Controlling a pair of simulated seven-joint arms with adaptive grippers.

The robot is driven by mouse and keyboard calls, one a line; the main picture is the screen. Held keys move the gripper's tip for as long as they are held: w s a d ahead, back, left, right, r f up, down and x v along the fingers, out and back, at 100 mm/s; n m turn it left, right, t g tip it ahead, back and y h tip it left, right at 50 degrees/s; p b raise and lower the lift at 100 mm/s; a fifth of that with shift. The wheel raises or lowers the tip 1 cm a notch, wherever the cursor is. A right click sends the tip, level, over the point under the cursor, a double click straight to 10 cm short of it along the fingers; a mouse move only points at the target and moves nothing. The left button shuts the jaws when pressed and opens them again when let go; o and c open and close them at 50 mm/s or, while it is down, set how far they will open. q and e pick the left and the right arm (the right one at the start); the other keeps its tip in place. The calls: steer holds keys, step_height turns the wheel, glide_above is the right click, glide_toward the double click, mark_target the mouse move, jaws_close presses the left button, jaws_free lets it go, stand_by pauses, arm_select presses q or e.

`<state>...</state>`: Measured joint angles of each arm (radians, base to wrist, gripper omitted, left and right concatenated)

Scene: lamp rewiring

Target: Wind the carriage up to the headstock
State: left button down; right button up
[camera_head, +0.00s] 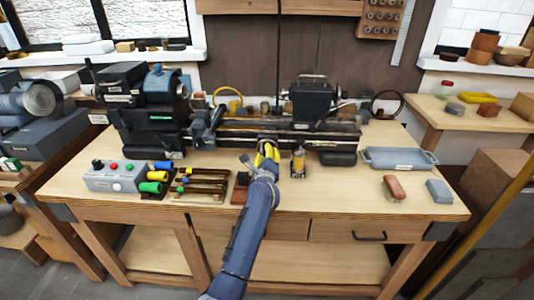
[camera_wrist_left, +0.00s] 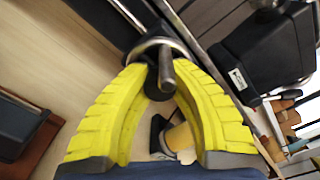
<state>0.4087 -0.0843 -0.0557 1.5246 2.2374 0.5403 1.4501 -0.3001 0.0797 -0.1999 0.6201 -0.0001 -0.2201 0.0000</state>
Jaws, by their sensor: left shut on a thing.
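The lathe's headstock (camera_head: 155,112) is the dark block at the left end of the machine. The bed (camera_head: 270,136) runs right from it. A tall black block (camera_head: 312,100) sits on the bed's right half and shows in the left wrist view (camera_wrist_left: 268,55); I cannot tell whether it is the carriage or the tailstock. My left gripper (camera_head: 268,152) is at the front of the bed, between headstock and block. In the wrist view its yellow fingers (camera_wrist_left: 163,85) are shut on the crank handle (camera_wrist_left: 167,70) of a round handwheel (camera_wrist_left: 145,46). My right gripper is not in view.
A grey control box (camera_head: 115,177) with buttons and a rack of tools (camera_head: 203,185) stand front left. A small yellow container (camera_head: 298,163) stands right of my gripper. A blue-grey tray (camera_head: 398,158), a red block (camera_head: 393,188) and a grey block (camera_head: 439,191) lie right.

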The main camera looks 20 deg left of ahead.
arm_select(q)
steer(key=shift+d+f, duration=0.1)
steer(key=shift+f, duration=0.2)
steer(key=c, duration=1.5)
jaws_free()
steer(key=o, duration=0.4)
steer(key=shift+r, duration=0.15)
steer(key=shift+o, duration=0.2)
steer(key=v, duration=1.2)
steer(key=shift+r, duration=0.1)
